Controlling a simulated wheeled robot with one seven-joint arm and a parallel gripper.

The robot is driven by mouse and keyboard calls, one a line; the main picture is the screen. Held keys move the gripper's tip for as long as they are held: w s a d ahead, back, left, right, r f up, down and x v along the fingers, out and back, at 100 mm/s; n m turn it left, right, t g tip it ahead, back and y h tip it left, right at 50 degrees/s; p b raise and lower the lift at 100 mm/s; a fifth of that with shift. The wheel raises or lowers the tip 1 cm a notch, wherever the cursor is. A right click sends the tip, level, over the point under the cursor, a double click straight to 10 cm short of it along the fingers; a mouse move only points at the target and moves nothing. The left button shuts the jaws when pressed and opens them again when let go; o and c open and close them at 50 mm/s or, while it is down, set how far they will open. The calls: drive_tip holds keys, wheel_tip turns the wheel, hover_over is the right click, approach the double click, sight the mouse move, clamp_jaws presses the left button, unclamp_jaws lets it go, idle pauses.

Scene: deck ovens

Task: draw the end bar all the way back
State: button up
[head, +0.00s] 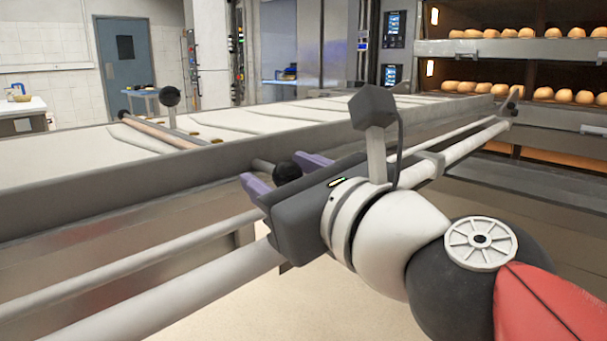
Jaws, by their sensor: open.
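My gripper (276,168) is open, with its two purple fingers pointing at the near side wall of the long loader. A black ball knob (287,172) on a short grey rod shows between the fingers; I cannot tell whether they touch it. A brownish bar (158,133) lies across the pale loader bed at the left. An upright post with a black ball (169,96) stands by it. I cannot tell which of these is the end bar, or whether the knob joins the bar; the side wall hides that part.
The loader's grey side wall (90,195) runs from left to the ovens. Two pale rails (150,285) run along it, passing behind my wrist. Oven decks with several loaves (500,86) stand at the back right. Pale floor shows below my gripper.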

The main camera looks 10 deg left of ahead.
drive_tip(key=v, duration=0.8)
drive_tip(key=w+d+f+n+g+h, duration=0.2)
drive_tip(key=d+f+n+h, duration=0.1)
drive_tip(key=f+n, duration=0.4)
drive_tip(key=w+d+f+n+g+h, duration=0.1)
drive_tip(key=w+d+f+n+h, duration=0.3)
drive_tip(key=f, duration=0.6)
drive_tip(key=s+d+f+n+g+h, duration=0.2)
drive_tip(key=d+f+n, duration=0.3)
drive_tip(key=f+n, duration=0.1)
drive_tip(key=s+d+f+n+g+h, duration=0.2)
drive_tip(key=d+f+n+h, duration=0.1)
drive_tip(key=d+f+n, duration=0.3)
drive_tip(key=shift+s+f+n+g, duration=0.2)
drive_tip(key=shift+f+n+g, duration=0.1)
drive_tip(key=shift+f+n, duration=0.65)
drive_tip(key=shift+r, duration=0.15)
